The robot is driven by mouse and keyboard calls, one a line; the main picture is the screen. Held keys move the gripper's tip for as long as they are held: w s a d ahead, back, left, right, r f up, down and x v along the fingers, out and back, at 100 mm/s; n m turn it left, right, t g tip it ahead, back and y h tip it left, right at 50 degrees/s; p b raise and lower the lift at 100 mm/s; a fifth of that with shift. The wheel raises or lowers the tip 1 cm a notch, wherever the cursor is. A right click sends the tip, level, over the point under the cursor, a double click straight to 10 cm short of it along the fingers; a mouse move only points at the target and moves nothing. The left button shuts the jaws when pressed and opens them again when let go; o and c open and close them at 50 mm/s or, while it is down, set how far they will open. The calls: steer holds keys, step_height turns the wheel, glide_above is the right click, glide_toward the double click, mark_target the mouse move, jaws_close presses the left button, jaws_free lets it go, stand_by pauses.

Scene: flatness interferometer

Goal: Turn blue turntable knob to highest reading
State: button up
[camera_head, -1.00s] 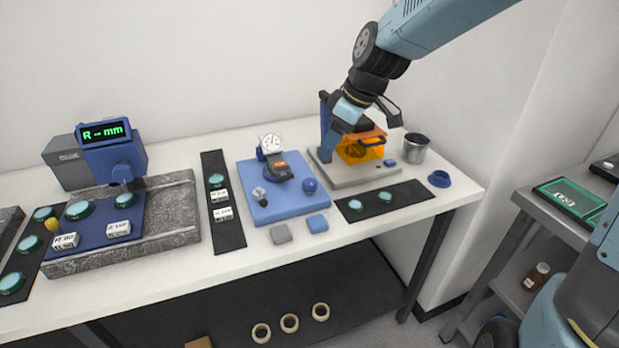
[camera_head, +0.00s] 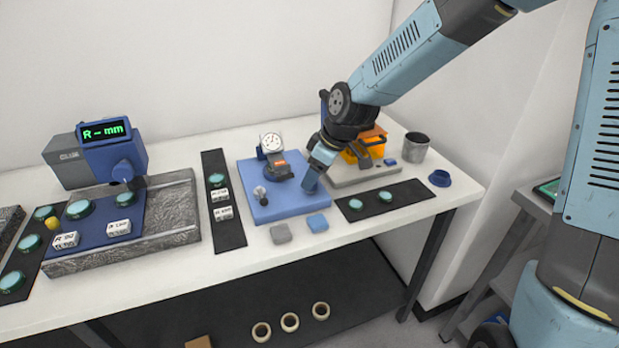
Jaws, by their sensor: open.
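The blue turntable base (camera_head: 275,210) stands in the middle of the white bench. It carries a round white dial gauge (camera_head: 271,143) and a dark round stage (camera_head: 278,172) with a small red-orange label. The gauge reading is too small to make out. My gripper (camera_head: 309,187) points down over the right side of the blue base, where the blue knob stood in the earlier view. The knob is hidden behind the gripper now. I cannot tell whether the fingers touch it. A small clear knob (camera_head: 259,192) sits at the base's left.
An orange-covered device (camera_head: 371,137) on a grey plate stands close behind my gripper to the right, with a metal cup (camera_head: 415,147) beside it. A dark strip (camera_head: 222,225) lies left.

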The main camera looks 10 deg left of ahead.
steer(key=shift+x, duration=0.95)
steer(key=c, duration=1)
steer(key=shift+s+a, duration=0.1)
steer(key=shift+a, duration=0.15)
steer(key=shift+d, duration=0.15)
